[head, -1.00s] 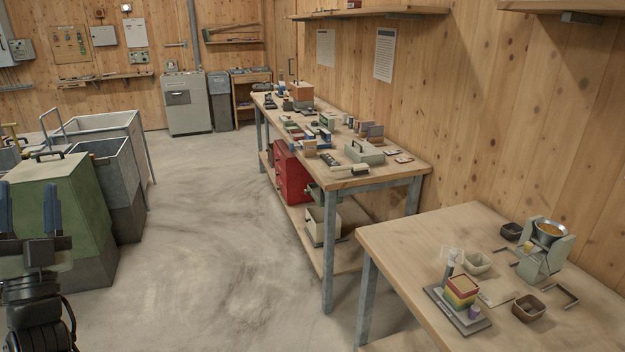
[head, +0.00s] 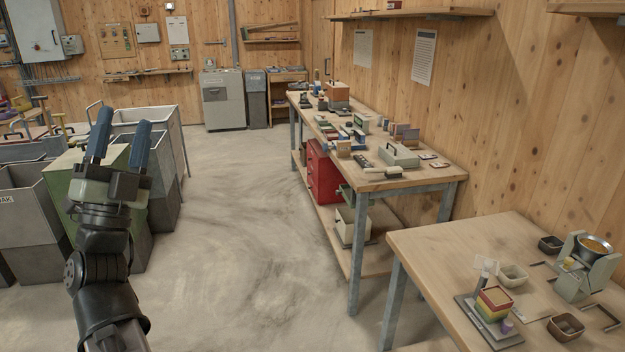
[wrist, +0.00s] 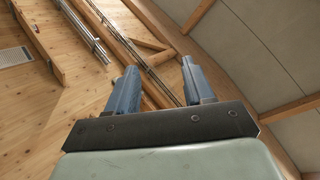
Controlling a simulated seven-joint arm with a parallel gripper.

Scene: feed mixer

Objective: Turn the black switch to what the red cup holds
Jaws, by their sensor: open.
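My gripper (head: 124,130) is raised at the left of the head view, its two blue fingers apart and pointing up, with nothing between them. In the wrist view my gripper (wrist: 159,68) is also open and empty, facing the roof and wooden wall. I cannot make out a red cup or a black switch for certain in either view. A grey-green device with a metal bowl (head: 594,245) holding something yellowish stands at the right of the near table. A block with red, yellow and green bands (head: 494,302) stands on a grey base there. My gripper is far from both.
The near wooden table (head: 440,250) also carries dark bowls (head: 565,327) and a pale bowl (head: 512,275). A long workbench (head: 385,180) with many small items stands behind it. Bins (head: 20,215) stand at the left. The floor (head: 250,250) between is clear.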

